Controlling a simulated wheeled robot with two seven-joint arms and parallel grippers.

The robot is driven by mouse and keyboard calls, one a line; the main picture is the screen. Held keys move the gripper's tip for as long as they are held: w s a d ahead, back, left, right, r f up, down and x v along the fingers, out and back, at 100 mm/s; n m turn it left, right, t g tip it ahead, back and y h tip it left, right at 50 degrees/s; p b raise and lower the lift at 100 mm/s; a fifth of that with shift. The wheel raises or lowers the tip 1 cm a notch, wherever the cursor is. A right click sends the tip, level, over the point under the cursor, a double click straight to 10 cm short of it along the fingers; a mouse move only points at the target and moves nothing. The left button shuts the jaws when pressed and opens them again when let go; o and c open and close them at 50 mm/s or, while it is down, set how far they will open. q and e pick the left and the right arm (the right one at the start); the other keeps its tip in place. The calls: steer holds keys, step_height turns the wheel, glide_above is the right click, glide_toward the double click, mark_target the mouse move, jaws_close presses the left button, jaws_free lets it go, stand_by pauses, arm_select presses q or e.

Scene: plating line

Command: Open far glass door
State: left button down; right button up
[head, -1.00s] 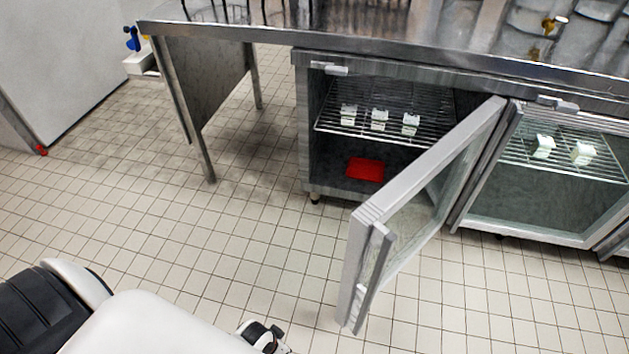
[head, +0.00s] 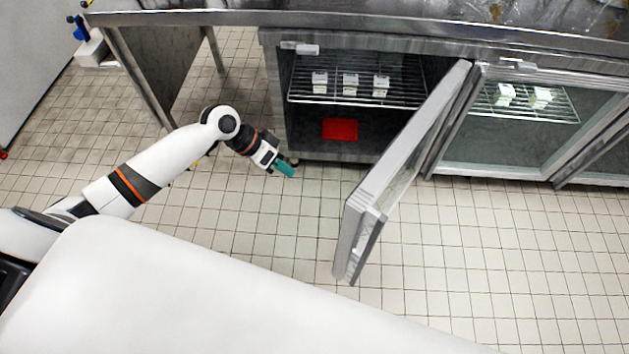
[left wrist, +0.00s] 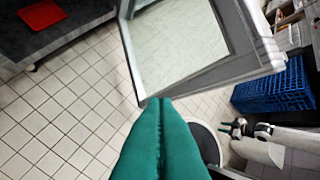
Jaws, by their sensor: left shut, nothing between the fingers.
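The far glass door (head: 405,165) stands swung out from the steel under-counter cabinet, with its handle edge toward me. The left wrist view shows its glass pane and grey frame (left wrist: 228,72) beyond the fingers. My left gripper (head: 285,169) is shut and empty in front of the cabinet's open bay, low and left of the door. Its teal fingers (left wrist: 160,130) lie together in the left wrist view, apparently close to the door's lower corner; I cannot tell whether they touch. Another gripper (left wrist: 236,128), apparently my right one, shows small with its teal fingers spread apart.
The open bay has a wire shelf (head: 340,97) with small white cartons and a red tray (head: 340,129) below. A second glass door (head: 510,140) at right is closed. A blue crate (left wrist: 275,90) stands near the right arm. Tiled floor is clear left of the door.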

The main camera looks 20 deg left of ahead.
arm_select(q)
steer(key=d+f+p, duration=0.1)
steer(key=d+f, duration=0.7)
steer(key=d, duration=0.1)
steer(key=shift+w+d+p, duration=0.15)
steer(key=shift+d+p, duration=0.05)
steer(key=shift+p, duration=0.1)
